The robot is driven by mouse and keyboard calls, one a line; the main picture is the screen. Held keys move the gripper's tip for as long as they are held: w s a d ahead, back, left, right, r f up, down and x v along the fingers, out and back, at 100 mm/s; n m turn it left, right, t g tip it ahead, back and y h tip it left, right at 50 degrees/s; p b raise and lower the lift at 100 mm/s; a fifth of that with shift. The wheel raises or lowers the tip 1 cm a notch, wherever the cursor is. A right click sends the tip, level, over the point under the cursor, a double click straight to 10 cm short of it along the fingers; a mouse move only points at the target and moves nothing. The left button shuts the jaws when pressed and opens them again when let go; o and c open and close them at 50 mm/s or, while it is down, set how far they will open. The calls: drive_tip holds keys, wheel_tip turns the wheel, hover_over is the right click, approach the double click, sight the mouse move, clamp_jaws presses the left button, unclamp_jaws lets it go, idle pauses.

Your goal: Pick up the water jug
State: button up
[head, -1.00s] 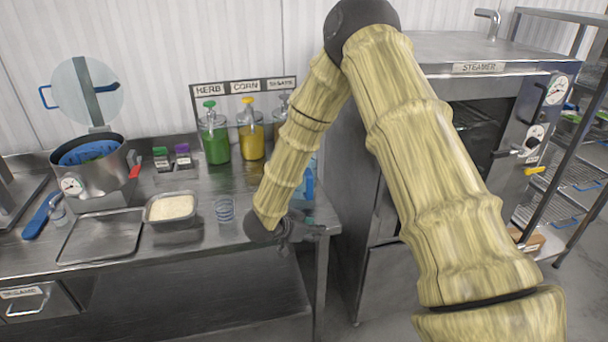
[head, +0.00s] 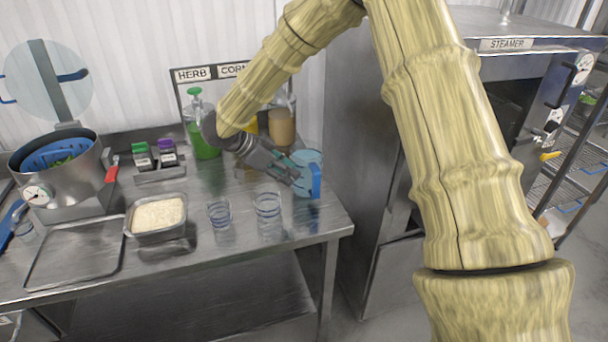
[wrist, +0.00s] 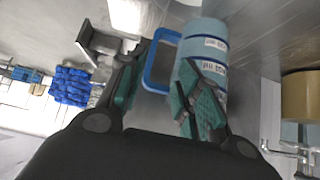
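The water jug (head: 307,180) is a light blue, see-through vessel with a bright blue handle, upright near the right end of the steel counter. In the wrist view the jug (wrist: 207,38) shows white labels, and its blue handle lies in the gap between the fingers. My gripper (head: 292,172) is just left of the jug in the head view. In the wrist view my gripper (wrist: 160,92) is open with green finger pads apart. The right finger overlaps the jug's side in the picture; I cannot tell whether it touches.
Two clear measuring cups (head: 219,214) (head: 267,208) stand in front of the gripper. A rice pan (head: 153,234), an empty tray (head: 72,250) and a pot (head: 62,180) are to the left. Dispensers (head: 203,140) stand behind. The steamer (head: 505,65) is at the right.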

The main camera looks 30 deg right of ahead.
sight(313, 198)
drive_tip(key=shift+s+p+x, duration=0.2)
drive_tip(key=shift+p+x, duration=0.4)
drive_tip(key=shift+x, duration=1.2)
drive_tip(key=shift+s+p+x, duration=0.2)
drive_tip(key=shift+p+x, duration=0.4)
drive_tip(key=shift+x, duration=1.15)
drive_tip(key=shift+s+p+x, duration=0.2)
drive_tip(key=shift+p+x, duration=0.4)
drive_tip(key=shift+x, duration=1.2)
drive_tip(key=shift+r, duration=0.1)
clamp_jaws()
drive_tip(key=shift+a, duration=0.1)
